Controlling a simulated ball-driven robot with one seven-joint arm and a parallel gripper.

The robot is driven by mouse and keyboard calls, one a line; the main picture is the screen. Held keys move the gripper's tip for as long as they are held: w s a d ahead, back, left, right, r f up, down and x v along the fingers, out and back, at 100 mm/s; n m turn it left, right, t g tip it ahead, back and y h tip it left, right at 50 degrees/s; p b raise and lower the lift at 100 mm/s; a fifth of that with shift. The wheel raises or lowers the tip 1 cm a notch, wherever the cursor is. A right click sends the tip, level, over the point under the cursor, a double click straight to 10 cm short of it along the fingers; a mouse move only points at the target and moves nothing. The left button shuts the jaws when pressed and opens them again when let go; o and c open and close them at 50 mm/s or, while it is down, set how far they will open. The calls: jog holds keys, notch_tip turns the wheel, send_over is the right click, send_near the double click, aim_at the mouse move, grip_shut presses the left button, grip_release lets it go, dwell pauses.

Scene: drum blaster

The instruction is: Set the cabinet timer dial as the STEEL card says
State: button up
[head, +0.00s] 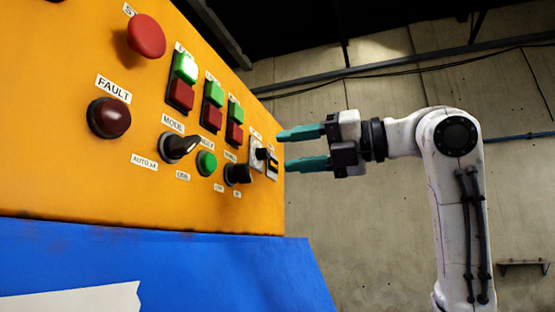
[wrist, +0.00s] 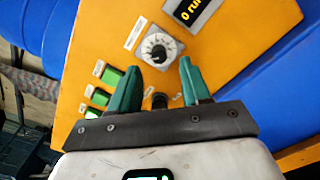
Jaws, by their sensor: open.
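The timer dial (wrist: 155,47) is a black round knob on a pale square plate with a graduated scale. It sits ahead of my fingertips in the wrist view; its exact setting is too small to read. In the head view the dial (head: 255,153) shows edge-on near the panel's right end. My gripper (head: 284,150) has teal fingers, is open and empty, and points left at the dial from a short gap. It also shows in the wrist view (wrist: 158,66), its fingers on either side below the dial. I see no card that reads STEEL.
The orange panel (head: 60,165) carries a red mushroom button (head: 146,36), a FAULT lamp (head: 109,118), green and red buttons, a MODE switch (head: 181,147) and a black knob (head: 238,173). A display (wrist: 188,12) with yellow characters is beside the dial.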

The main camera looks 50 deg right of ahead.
jog(key=b+v, duration=0.1)
jog(key=v, duration=0.5)
jog(key=shift+s, duration=0.2)
dwell(0.4)
